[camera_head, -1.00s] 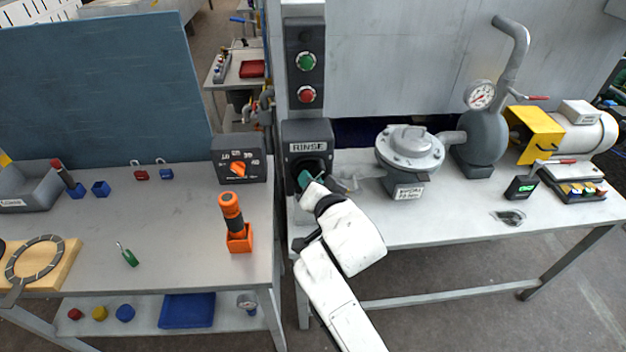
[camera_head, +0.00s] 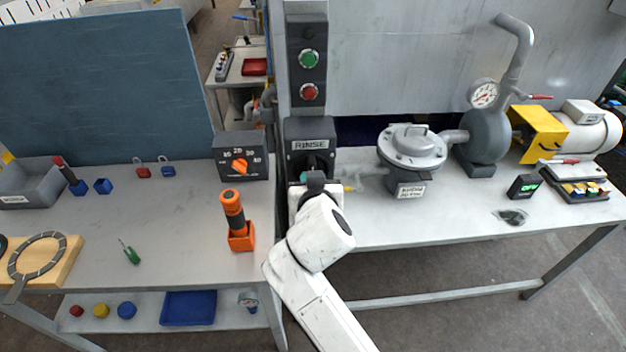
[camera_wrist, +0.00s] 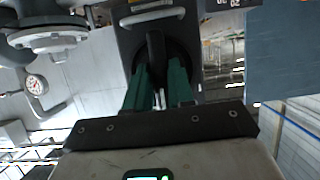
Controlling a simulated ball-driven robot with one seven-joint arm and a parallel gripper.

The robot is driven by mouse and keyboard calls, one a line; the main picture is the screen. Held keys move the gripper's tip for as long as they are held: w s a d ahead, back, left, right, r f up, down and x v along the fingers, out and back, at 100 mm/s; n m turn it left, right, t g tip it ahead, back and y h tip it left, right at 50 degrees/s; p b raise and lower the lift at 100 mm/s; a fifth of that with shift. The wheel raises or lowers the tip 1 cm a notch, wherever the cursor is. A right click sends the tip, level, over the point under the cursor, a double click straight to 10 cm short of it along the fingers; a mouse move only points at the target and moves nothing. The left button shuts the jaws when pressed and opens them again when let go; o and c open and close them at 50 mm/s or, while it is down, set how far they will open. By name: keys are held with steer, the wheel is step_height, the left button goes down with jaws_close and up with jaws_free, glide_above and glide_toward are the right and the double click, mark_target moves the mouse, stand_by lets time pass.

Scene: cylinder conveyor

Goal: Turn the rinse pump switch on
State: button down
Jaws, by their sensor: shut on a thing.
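The rinse pump switch is a dark grey box (camera_head: 310,128) labelled RINSE, mounted on the post between the two tables. Its black handle (camera_wrist: 155,48) shows in the wrist view, standing out from a round dark face. My gripper (camera_wrist: 160,82) has its green fingers on both sides of this handle and is shut on it. In the head view my gripper (camera_head: 317,178) is in front of the lower part of the box, and my wrist hides most of the fingers and handle. I cannot read the handle's exact setting.
Green and red buttons (camera_head: 309,75) sit on a panel above the switch. A dial box (camera_head: 241,170) and an orange-handled tool (camera_head: 232,211) stand close by on the left table. A grey pump housing (camera_head: 411,148) stands on the right table.

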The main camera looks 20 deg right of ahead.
steer(key=shift+a+f, duration=0.1)
stand_by(0.3)
steer(key=c, duration=1.1)
jaws_free()
steer(key=shift+o, duration=0.2)
steer(key=b+v, duration=0.2)
steer(key=v, duration=0.8)
steer(key=shift+s+r, duration=0.25)
steer(key=shift+s, duration=0.1)
steer(key=shift+a, duration=0.1)
steer(key=s+d+f+n+g+y+b, duration=0.1)
steer(key=s+d+f+g, duration=0.25)
steer(key=s+f, duration=0.4)
steer(key=s+d+f+g+b, duration=0.1)
steer(key=s+d+f+g, duration=0.3)
steer(key=f, duration=0.6)
steer(key=s+d+f+n+g+y, duration=0.1)
steer(key=s+d+f+g, duration=0.1)
steer(key=s+f, duration=0.3)
steer(key=s+d+f+g+y, duration=0.2)
steer(key=s+f, duration=0.3)
steer(key=s, duration=0.6)
steer(key=shift+s+f+n+b, duration=0.2)
steer(key=shift+s+n+b, duration=0.1)
steer(key=shift+n+b, duration=0.1)
